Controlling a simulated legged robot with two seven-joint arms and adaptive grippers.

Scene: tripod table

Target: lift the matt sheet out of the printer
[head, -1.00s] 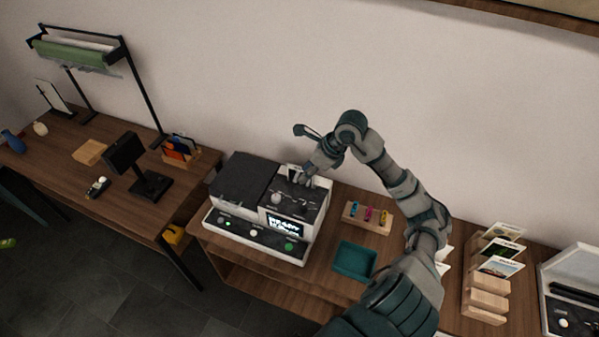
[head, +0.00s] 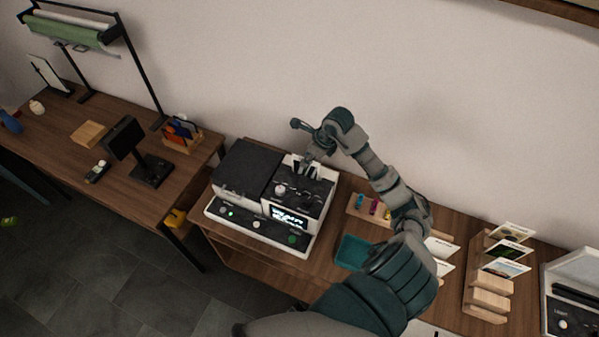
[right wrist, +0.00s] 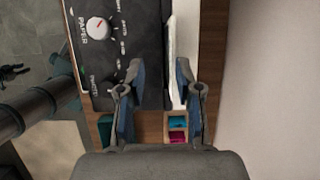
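The printer (head: 243,168) is a black and white machine on a wooden table, with a lit display and knobs. A white sheet (right wrist: 176,45), seen almost edge-on, stands along its back side in the right wrist view. My right gripper (head: 306,168) is above the back right of the printer. In the right wrist view the two fingers (right wrist: 157,82) are apart, with nothing held between them. The sheet's near part shows between and beyond the fingertips, closer to the right finger; I cannot tell if they touch. A small dark part at the head view's bottom edge may be my left gripper (head: 239,330).
A wooden holder with coloured cartridges (head: 373,207) and a teal tray (head: 352,252) are right of the printer. Card racks (head: 490,275) stand farther right. The wall (head: 440,120) is close behind the printer. A second table (head: 60,140) is at left.

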